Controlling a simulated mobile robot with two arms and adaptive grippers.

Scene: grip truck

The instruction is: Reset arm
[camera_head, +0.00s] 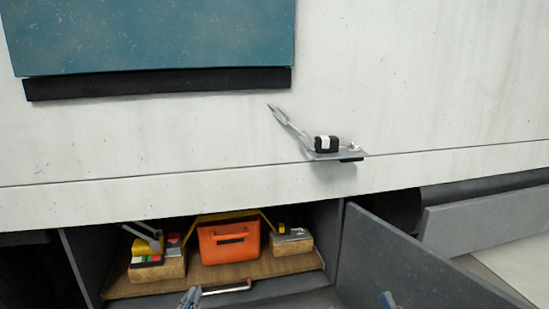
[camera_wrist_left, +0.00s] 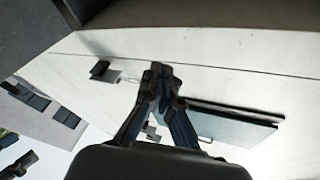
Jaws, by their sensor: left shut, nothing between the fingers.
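My left gripper (camera_head: 190,298) shows only as its fingertips at the bottom edge of the head view, in front of the open compartment. In the left wrist view its two dark fingers (camera_wrist_left: 160,85) meet at the tips, shut with nothing between them. A small bluish tip (camera_head: 388,300) at the bottom of the head view, in front of the grey door, looks like my right gripper. Too little of it shows to tell its state. Most of both arms is out of the head view.
The open compartment holds an orange box (camera_head: 229,242) and wooden boxes of tools (camera_head: 158,269) on a wooden tray (camera_head: 128,291) with a metal handle (camera_head: 227,288). A grey door (camera_head: 395,270) stands open at right. A latch bracket (camera_head: 335,155) sticks out of the white wall (camera_head: 420,80).

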